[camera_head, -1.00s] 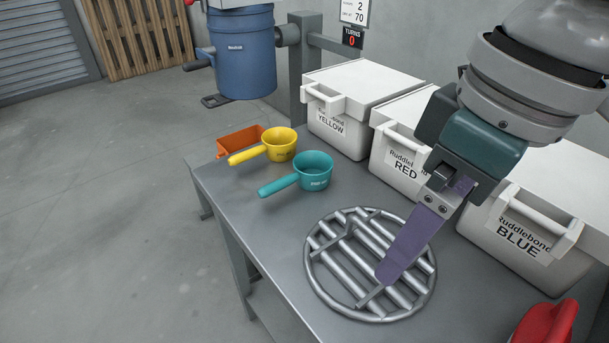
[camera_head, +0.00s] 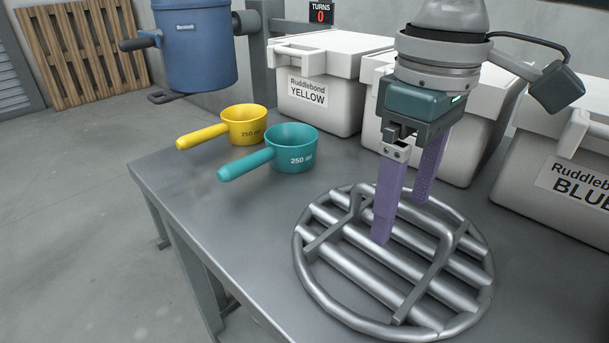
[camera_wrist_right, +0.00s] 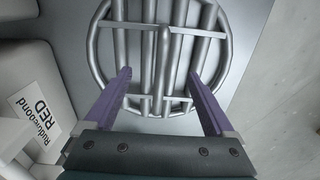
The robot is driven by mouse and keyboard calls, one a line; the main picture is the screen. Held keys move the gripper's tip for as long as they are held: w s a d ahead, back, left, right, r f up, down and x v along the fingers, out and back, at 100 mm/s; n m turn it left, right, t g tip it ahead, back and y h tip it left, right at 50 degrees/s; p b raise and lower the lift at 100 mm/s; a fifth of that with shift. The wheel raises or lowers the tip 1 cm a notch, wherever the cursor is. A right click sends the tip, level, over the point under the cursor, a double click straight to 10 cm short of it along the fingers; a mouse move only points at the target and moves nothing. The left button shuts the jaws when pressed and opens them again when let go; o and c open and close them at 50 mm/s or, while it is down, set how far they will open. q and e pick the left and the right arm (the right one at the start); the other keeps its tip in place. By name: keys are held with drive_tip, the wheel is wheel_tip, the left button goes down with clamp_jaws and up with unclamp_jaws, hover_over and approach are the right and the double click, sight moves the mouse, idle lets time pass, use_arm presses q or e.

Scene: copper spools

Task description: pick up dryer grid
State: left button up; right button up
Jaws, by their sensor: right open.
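The dryer grid (camera_head: 427,281) is a round grey metal rack with thick parallel bars and a raised handle. It lies flat on the grey table in the head view. My right gripper (camera_head: 401,221) is open and points down above the grid, its two purple fingers near the handle. In the right wrist view the open right gripper (camera_wrist_right: 159,74) has one finger on each side of the grid's middle bars (camera_wrist_right: 147,60), with nothing held. I cannot tell whether the fingertips touch the grid. My left gripper is not in view.
A yellow cup (camera_head: 245,126) and a teal cup (camera_head: 291,150) with handles stand left of the grid. White Ruddlebond boxes, including the yellow-labelled one (camera_head: 328,112) and the blue-labelled one (camera_head: 535,205), line the back. A blue bucket (camera_head: 194,50) hangs beyond the table.

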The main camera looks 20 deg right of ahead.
sight(399, 211)
wheel_tip(399, 211, down, 5)
drive_tip(key=shift+w+r+b, duration=0.1)
drive_tip(key=shift+r+b, duration=0.1)
drive_tip(key=shift+b, duration=0.6)
drive_tip(key=shift+c, duration=0.2)
clamp_jaws()
drive_tip(key=shift+a+r, duration=0.1)
